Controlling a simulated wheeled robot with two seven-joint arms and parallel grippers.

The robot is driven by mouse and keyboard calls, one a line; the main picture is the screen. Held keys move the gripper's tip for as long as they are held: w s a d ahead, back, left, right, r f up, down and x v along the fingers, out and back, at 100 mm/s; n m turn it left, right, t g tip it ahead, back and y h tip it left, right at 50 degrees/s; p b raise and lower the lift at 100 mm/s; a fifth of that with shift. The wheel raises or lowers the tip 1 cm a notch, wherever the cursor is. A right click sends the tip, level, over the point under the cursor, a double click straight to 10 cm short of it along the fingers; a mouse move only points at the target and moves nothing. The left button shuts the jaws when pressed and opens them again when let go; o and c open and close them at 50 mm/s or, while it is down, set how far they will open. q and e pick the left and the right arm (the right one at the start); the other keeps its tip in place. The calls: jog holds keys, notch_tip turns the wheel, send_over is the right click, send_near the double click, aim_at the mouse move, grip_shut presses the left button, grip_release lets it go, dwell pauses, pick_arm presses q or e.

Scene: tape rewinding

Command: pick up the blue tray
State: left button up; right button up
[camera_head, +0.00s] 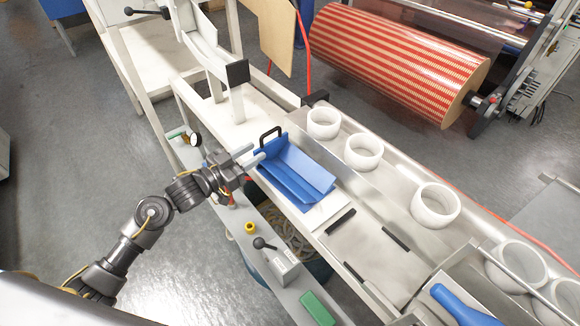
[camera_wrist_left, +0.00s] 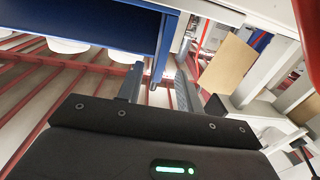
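The blue tray (camera_head: 295,170) is an angled trough with a black handle (camera_head: 270,134) at its far left end. It sits on the metal bench beside the white rings. My left gripper (camera_head: 250,157) is at the tray's left end, close to the handle. In the left wrist view the tray (camera_wrist_left: 95,22) fills the upper left, and its end edge comes near the gap between the fingers. The left gripper's fingers (camera_wrist_left: 158,88) stand apart there, with nothing visibly clamped. Whether they touch the tray is unclear. My right gripper is not in view.
White rings (camera_head: 364,152) stand in a row along the bench. A large red-and-cream roll (camera_head: 395,58) lies behind. A grey box with a black-knobbed lever (camera_head: 280,262) and a green block (camera_head: 318,308) are on the lower ledge. A blue object (camera_head: 460,304) lies at lower right.

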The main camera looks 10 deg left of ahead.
aim_at(267, 144)
pick_arm(q)
jog(key=x, duration=0.5)
jog(key=shift+d+p, duration=0.25)
jog(key=shift+p, duration=0.15)
grip_shut()
